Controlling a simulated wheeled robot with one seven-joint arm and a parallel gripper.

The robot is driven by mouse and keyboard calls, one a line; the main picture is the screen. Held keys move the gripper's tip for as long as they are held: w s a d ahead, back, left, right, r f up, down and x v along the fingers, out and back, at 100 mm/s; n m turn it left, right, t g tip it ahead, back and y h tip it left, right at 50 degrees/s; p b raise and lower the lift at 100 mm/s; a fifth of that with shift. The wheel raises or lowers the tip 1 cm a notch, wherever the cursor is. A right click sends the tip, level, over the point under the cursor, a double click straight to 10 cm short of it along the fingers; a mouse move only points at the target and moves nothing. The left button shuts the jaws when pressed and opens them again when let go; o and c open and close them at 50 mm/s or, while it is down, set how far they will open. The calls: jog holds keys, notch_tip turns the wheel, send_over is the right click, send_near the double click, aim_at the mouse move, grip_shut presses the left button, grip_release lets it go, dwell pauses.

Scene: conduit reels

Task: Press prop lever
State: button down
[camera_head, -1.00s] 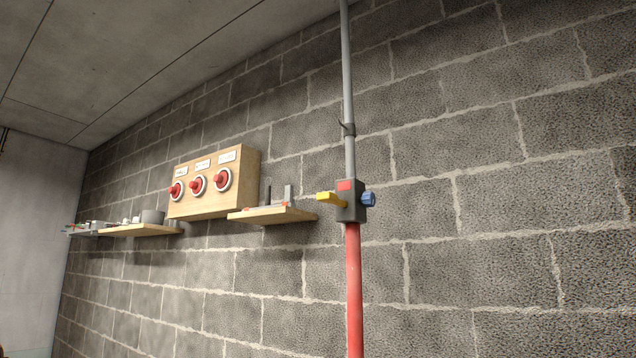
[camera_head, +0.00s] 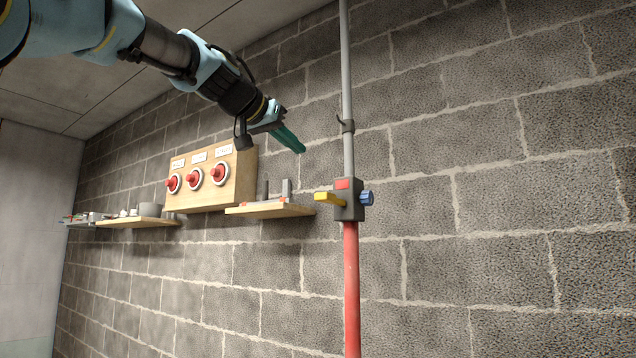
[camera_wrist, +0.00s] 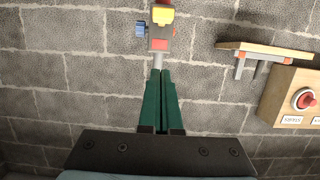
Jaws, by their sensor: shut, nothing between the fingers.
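The prop is a vertical pole with a grey upper tube (camera_head: 348,95) and a red lower tube (camera_head: 351,290). A dark collar block (camera_head: 349,208) joins them. A yellow lever (camera_head: 328,197) sticks out from the block to the left, and a blue knob (camera_head: 368,198) sits on its right. My gripper (camera_head: 302,150) has green fingers, shut and empty, above and left of the lever and apart from it. In the wrist view the closed fingers (camera_wrist: 160,72) point toward the block, with the yellow lever (camera_wrist: 163,15) near the top edge.
A wooden box (camera_head: 240,175) with red buttons hangs on the block wall. A wooden shelf (camera_head: 268,211) with small grey parts lies between box and prop. Another shelf (camera_head: 140,221) is further left. The wall right of the prop is clear.

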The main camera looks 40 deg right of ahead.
jog(key=shift+f, duration=0.1)
jog(key=p, duration=0.5)
send_over(333, 199)
jog(key=w+a, duration=0.1)
jog(key=a, duration=0.3)
notch_tip(333, 199, down, 2)
jog(key=shift+w+d+f, duration=0.15)
jog(key=shift+f, duration=2.05)
jog(key=shift+f+b, duration=0.15)
jog(key=shift+b, duration=0.3)
